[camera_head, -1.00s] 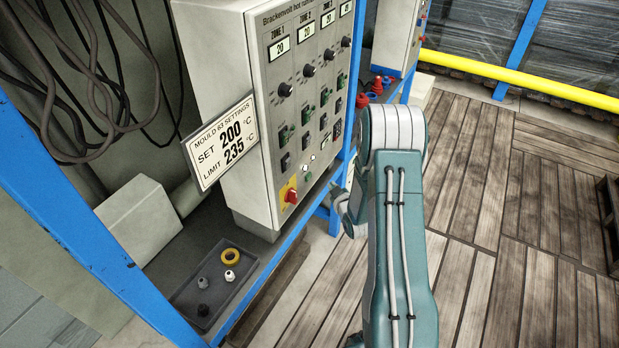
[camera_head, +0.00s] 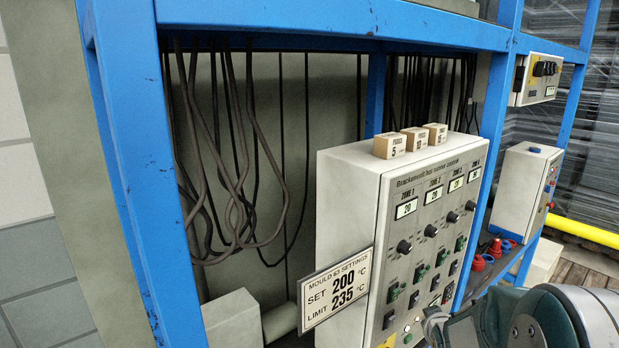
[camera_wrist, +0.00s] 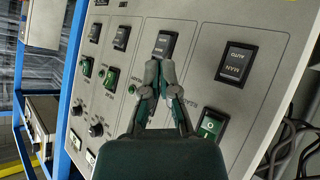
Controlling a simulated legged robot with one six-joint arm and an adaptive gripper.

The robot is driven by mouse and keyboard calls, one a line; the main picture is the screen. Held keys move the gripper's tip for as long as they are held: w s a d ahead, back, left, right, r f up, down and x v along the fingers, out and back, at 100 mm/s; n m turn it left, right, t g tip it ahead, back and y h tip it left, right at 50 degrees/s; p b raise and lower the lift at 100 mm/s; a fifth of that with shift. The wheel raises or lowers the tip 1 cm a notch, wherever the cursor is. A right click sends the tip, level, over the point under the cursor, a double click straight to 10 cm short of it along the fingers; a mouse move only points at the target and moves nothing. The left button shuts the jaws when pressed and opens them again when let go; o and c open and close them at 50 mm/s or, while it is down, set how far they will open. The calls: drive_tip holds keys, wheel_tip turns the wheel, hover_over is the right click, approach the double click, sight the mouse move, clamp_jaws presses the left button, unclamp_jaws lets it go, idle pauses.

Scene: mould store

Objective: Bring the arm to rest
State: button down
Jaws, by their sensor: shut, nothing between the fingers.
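My arm (camera_head: 560,318) enters the head view at the bottom right, in front of the lower right part of the control cabinet. In the wrist view my gripper (camera_wrist: 158,66) is shut and empty. Its fingertips are in front of the cabinet's panel, close below a black rocker switch (camera_wrist: 165,44); I cannot tell if they touch it. The fingertips cannot be made out clearly in the head view. The grey control cabinet (camera_head: 345,165) stands on the blue rack with zone displays, black knobs and switches.
A sign (camera_head: 337,289) reads set 200, limit 235 °C. Several small wooden blocks (camera_head: 414,140) sit on the cabinet. Blue rack posts (camera_head: 488,150) flank it. Dark cables (camera_head: 240,160) hang behind. A second grey box (camera_head: 520,190) and red fittings (camera_head: 478,263) are at right.

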drive_tip(key=s+a+r+m+g, duration=0.1)
drive_tip(key=s+a+r, duration=0.35)
drive_tip(key=s, duration=0.25)
drive_tip(key=s+a+r+m+g, duration=0.1)
drive_tip(key=s+a+r+g, duration=0.15)
drive_tip(key=s+r, duration=0.35)
drive_tip(key=s+a+r+g+y, duration=0.1)
drive_tip(key=s+a, duration=0.1)
drive_tip(key=s, duration=0.6)
drive_tip(key=s+a+r+y, duration=0.1)
drive_tip(key=s+a, duration=0.2)
drive_tip(key=s, duration=0.5)
drive_tip(key=shift+m+g, duration=0.35)
drive_tip(key=shift+m, duration=0.05)
